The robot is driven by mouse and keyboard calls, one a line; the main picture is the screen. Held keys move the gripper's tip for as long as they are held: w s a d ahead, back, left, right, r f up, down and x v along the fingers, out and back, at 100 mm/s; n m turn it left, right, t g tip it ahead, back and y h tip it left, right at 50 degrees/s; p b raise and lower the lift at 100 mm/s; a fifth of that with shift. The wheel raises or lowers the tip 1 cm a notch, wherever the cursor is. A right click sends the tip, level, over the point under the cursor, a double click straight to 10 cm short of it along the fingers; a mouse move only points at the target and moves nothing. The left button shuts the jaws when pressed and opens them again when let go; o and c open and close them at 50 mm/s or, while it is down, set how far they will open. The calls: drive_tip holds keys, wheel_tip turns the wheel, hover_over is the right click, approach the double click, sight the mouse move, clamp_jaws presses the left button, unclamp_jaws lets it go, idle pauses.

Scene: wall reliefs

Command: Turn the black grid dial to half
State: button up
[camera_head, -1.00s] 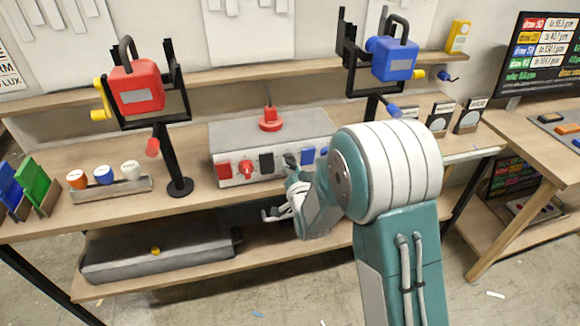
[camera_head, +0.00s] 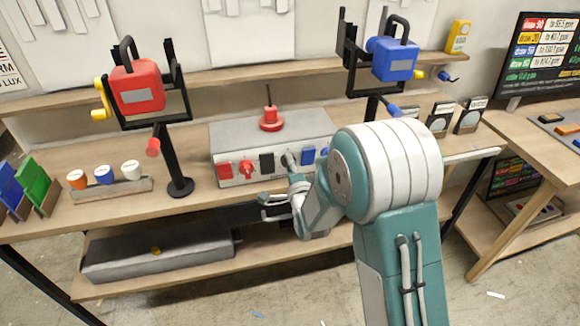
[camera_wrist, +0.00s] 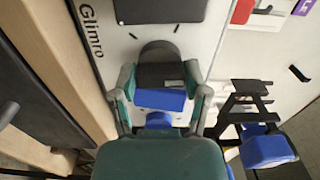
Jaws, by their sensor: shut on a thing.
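The black grid dial (camera_wrist: 160,73) sits on the front face of the grey control box (camera_head: 225,150). In the wrist view my gripper (camera_wrist: 160,78) has one finger on each side of the dial and is shut on it. In the head view the dial (camera_head: 289,160) is small and partly hidden by my gripper (camera_head: 292,170), so its exact setting cannot be read. A black switch (camera_wrist: 160,10) sits on one side of it, also seen in the head view (camera_head: 267,162). A blue switch (camera_wrist: 160,99) sits on the other side.
A red switch (camera_head: 224,169) and red dial (camera_head: 248,169) are farther left on the box. A red machine (camera_head: 136,88) on a black stand is at left, a blue one (camera_head: 394,60) at right. Small cups (camera_head: 104,175) stand on the bench at left.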

drive_tip(key=shift+s+f+m, duration=0.15)
drive_tip(key=shift+f+m, duration=0.25)
drive_tip(key=o, duration=1.2)
drive_tip(key=shift+c, duration=0.2)
drive_tip(key=shift+r, duration=0.15)
drive_tip(key=shift+r, duration=0.1)
drive_tip(key=v, duration=1.1)
drive_tip(key=shift+s, duration=0.35)
drive_tip(key=shift+d, duration=0.1)
